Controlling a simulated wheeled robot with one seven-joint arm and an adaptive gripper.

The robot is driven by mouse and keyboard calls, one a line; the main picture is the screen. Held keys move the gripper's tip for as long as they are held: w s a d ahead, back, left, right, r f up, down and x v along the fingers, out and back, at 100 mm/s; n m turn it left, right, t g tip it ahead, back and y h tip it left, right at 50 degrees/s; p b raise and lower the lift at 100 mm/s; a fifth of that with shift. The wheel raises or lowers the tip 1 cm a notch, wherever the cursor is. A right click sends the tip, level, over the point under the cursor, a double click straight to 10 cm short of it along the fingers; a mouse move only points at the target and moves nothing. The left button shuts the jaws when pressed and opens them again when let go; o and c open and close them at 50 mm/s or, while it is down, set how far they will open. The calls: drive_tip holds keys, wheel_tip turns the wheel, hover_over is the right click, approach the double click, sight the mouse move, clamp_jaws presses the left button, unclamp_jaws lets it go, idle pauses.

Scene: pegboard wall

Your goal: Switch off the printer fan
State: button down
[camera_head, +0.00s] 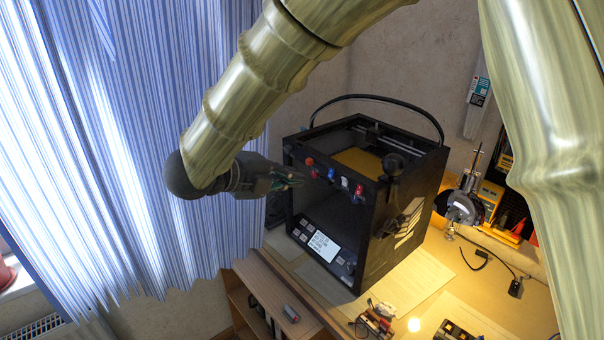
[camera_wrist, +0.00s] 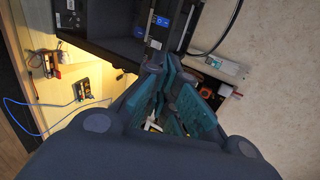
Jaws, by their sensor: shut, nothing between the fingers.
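The printer (camera_head: 372,232) is a black open-fronted box on the workbench, with a lit display (camera_head: 322,246) at its lower front. Along its upper front bar sit an orange-red control (camera_head: 310,161), a blue switch (camera_head: 331,174), a white switch (camera_head: 345,183) and a red control (camera_head: 359,190). I cannot tell which one is the fan's. My gripper (camera_head: 299,179) is shut and empty, just in front of the bar's left part. Whether it touches a control is unclear. In the wrist view, the teal fingers (camera_wrist: 170,74) point toward the printer, with a blue switch (camera_wrist: 162,21) beyond them.
A black cable loop (camera_head: 385,98) arches over the printer. Papers (camera_head: 410,283), small electronics (camera_head: 375,322) and a clamp stand (camera_head: 463,205) are on the bench (camera_head: 470,275). A blue-white curtain (camera_head: 110,150) hangs at the left, close behind my gripper's wrist. Shelves (camera_head: 262,300) stand below.

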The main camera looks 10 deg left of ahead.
drive_tip(key=p, duration=0.3)
approach(336, 173)
drive_tip(key=w+f, duration=0.1)
drive_tip(key=w+d+f, duration=0.1)
drive_tip(key=w, duration=0.1)
drive_tip(key=shift+d+f, duration=0.15)
drive_tip(key=shift+f, duration=0.1)
drive_tip(key=shift+d+p, duration=0.4)
drive_tip(key=shift+p, duration=0.1)
drive_tip(key=shift+s+d+r+p, duration=0.15)
drive_tip(key=shift+s+d+p, duration=0.45)
drive_tip(key=shift+d, duration=0.2)
drive_tip(key=w+f, duration=0.2)
drive_tip(key=shift+w+d, duration=0.15)
drive_tip(key=shift+w, duration=0.25)
drive_tip(key=shift+s+r, duration=0.55)
drive_tip(key=shift+r, duration=0.05)
drive_tip(key=shift+w+r+p, duration=0.2)
drive_tip(key=shift+w+p, duration=0.1)
drive_tip(key=shift+w, duration=0.05)
drive_tip(key=shift+s+r, duration=0.25)
drive_tip(key=shift+r, duration=0.05)
drive_tip(key=shift+w+f, duration=0.1)
